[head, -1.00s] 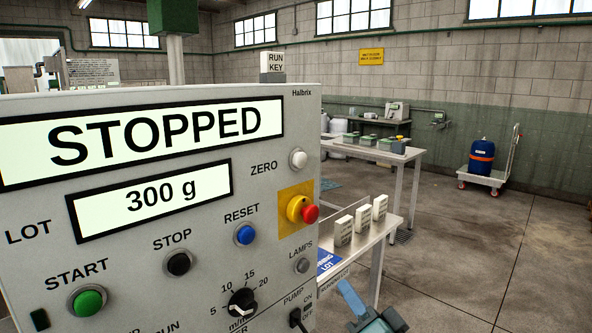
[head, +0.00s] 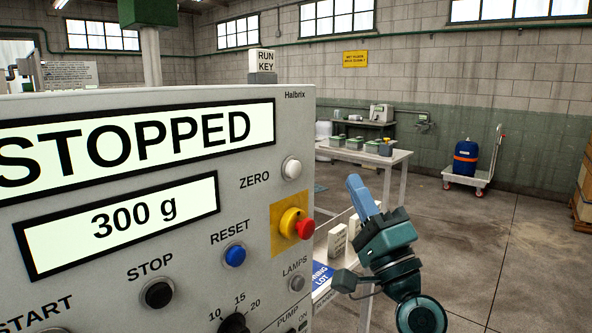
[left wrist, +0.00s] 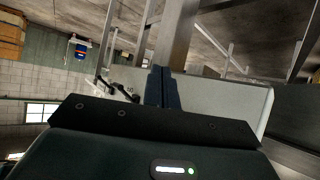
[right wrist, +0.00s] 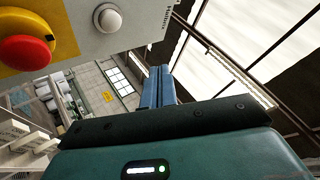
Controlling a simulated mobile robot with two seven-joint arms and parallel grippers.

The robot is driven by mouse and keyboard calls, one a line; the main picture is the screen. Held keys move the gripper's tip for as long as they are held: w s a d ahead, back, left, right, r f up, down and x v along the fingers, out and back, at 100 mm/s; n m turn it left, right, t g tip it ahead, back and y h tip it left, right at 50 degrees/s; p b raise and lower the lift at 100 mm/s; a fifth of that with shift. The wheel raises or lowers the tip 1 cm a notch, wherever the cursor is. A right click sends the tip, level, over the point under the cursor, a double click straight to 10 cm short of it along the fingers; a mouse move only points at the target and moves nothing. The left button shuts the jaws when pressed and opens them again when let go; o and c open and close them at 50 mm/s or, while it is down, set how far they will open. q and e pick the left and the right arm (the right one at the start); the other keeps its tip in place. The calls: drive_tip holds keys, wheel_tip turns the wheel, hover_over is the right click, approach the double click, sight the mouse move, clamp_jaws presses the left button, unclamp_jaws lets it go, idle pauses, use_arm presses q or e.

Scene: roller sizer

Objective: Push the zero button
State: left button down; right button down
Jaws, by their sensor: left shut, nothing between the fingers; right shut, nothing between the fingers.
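The white round zero button (head: 292,168) is at the right edge of the grey control panel (head: 262,115), beside the printed word ZERO. The panel displays read STOPPED and 300 g. My right gripper (head: 355,182) is shut and empty, to the right of the panel and a little below the button's height, apart from it. In the right wrist view the button (right wrist: 108,18) shows at the upper left, and the shut blue fingers (right wrist: 158,78) point past the panel's edge. My left gripper (left wrist: 160,78) shows only in its own wrist view, shut and empty.
A red stop knob on a yellow base (head: 292,223) sits just below the zero button, with the blue reset button (head: 235,255) lower left. A table with white boxes (head: 337,242) stands behind my right gripper. Open floor lies to the right.

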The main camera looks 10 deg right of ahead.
sight(294, 169)
use_arm(q)
drive_tip(key=shift+w+d+f+b, duration=0.1)
drive_tip(key=shift+d+f+b, duration=0.25)
drive_tip(key=shift+b, duration=0.65)
use_arm(e)
drive_tip(key=w+a, duration=0.5)
drive_tip(key=w, duration=0.2)
drive_tip(key=shift+a, duration=0.2)
use_arm(q)
drive_tip(key=shift+r, duration=0.1)
idle(0.8)
use_arm(e)
drive_tip(key=shift+w+a, duration=0.3)
